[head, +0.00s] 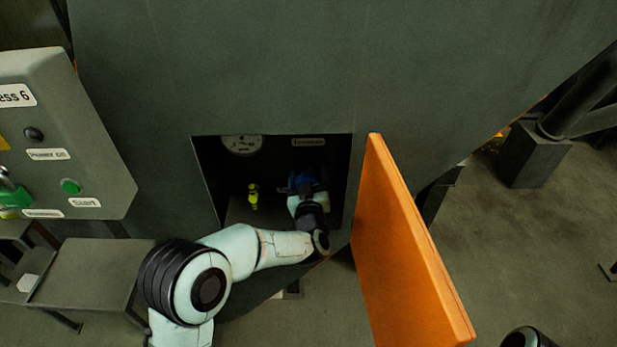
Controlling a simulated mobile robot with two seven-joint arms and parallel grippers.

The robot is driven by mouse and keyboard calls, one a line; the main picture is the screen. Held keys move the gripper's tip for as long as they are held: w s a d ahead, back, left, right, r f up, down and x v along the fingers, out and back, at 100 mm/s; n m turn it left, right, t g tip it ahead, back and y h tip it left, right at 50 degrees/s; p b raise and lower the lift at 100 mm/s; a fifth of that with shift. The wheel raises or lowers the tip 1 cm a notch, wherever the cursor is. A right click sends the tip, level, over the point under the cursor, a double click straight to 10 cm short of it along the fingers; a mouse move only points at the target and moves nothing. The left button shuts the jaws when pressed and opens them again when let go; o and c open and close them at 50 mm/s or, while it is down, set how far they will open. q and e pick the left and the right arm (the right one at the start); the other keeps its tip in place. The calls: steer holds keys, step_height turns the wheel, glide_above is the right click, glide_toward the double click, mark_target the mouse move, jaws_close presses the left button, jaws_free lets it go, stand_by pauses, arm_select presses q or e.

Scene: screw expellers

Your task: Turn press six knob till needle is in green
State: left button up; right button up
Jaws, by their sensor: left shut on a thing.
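The press (270,70) is a large grey-green body with a dark square recess low in its front. A round white gauge (241,144) sits at the top left of the recess, its upper part cut off by the edge; I cannot read its needle or any green zone. My left gripper (307,182) reaches into the right side of the recess, shut on a dark blue part that looks like the knob. The gripper's own wrist and the shadow hide most of that part. My right gripper is out of view.
An orange door (408,250) stands open right of the recess, close to my left arm. A small yellow item (253,196) is inside the recess, left of the gripper. A grey control box (60,140) labelled "ess 6" and a metal table (85,272) stand at left.

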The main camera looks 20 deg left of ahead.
arm_select(q)
steer(key=shift+r, duration=0.1)
steer(key=o, duration=1)
steer(key=b+v, duration=0.2)
steer(key=v, duration=1.1)
steer(key=shift+s, duration=0.25)
